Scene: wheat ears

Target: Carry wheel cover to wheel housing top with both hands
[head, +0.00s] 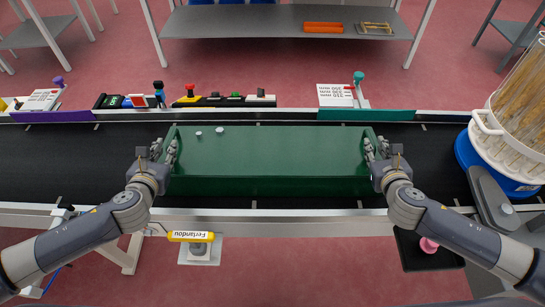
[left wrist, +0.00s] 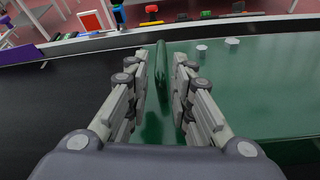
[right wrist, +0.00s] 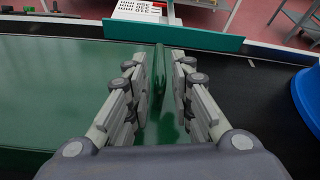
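A large dark green panel with raised side rims, which I take to be the wheel cover (head: 270,155), lies across the black conveyor. Two small pale knobs show on it near its back left. My left gripper (head: 172,150) is at its left rim. In the left wrist view its fingers (left wrist: 160,85) stand open on both sides of that rim, with gaps. My right gripper (head: 372,150) is at the right rim. In the right wrist view its fingers (right wrist: 162,85) also straddle the rim, open. I cannot make out a separate wheel housing.
The black conveyor (head: 80,150) is bare left of the panel. A blue tub (head: 500,170) with a clear-sided container of straw-coloured pieces stands at the right. Control boxes and signs, including a red-knobbed one (head: 190,97), line the far rail. A grey table (head: 250,22) stands beyond.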

